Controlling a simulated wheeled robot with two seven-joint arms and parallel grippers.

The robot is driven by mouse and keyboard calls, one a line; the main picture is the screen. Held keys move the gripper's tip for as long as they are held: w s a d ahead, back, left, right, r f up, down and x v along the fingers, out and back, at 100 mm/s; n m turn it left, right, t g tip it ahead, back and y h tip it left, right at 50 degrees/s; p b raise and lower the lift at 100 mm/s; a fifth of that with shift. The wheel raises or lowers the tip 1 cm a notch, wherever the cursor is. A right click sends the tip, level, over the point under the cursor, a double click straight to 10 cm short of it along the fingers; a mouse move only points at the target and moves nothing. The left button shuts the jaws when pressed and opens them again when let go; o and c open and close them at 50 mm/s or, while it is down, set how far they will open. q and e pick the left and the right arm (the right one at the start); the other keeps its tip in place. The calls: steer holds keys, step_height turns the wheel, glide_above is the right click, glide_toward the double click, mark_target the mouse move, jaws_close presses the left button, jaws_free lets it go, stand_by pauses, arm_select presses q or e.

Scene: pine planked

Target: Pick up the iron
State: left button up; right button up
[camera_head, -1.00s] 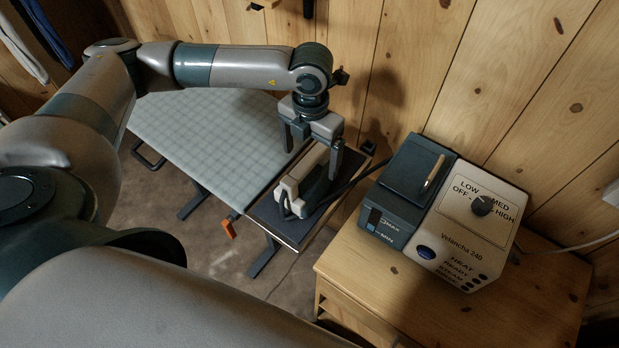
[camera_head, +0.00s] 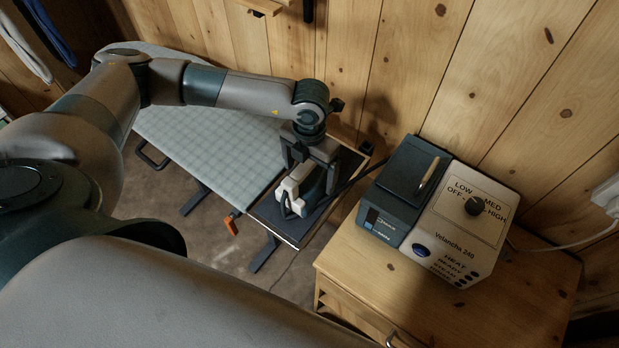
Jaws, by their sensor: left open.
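The iron (camera_head: 291,194) has a pale handle and a dark body. It sits on the dark rest plate (camera_head: 322,212) at the right end of the ironing board (camera_head: 215,138). My left gripper (camera_head: 309,174) points down over the iron, with one finger on each side of it. The jaws are open, and the gripper hides the rear of the iron. Whether the fingers touch the iron cannot be told. My right gripper is not in view.
A steam station (camera_head: 440,215) with a dial stands on a wooden cabinet (camera_head: 365,262) at the right. A dark hose (camera_head: 352,181) runs from it toward the iron. A plank wall stands close behind.

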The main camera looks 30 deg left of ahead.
mark_target(310, 163)
arm_select(q)
steer(key=c, duration=1.8)
steer(key=shift+r, duration=0.1)
steer(key=shift+w, duration=0.1)
steer(key=shift+r+b, duration=0.65)
steer(key=shift+r, duration=0.1)
step_height(310, 163, up, 2)
steer(key=shift+r+b, duration=0.1)
steer(key=shift+b, duration=0.6)
steer(key=shift+s+d+r+b, duration=0.75)
steer(key=shift+s+d+r, duration=0.5)
steer(key=shift+d, duration=0.25)
steer(key=shift+s+d+r+b, duration=0.7)
steer(key=shift+s+d+r, duration=0.5)
steer(key=shift+d, duration=0.35)
steer(key=shift+s+d+r+b, duration=0.75)
steer(key=shift+s+d+r, duration=0.5)
steer(key=shift+d, duration=0.25)
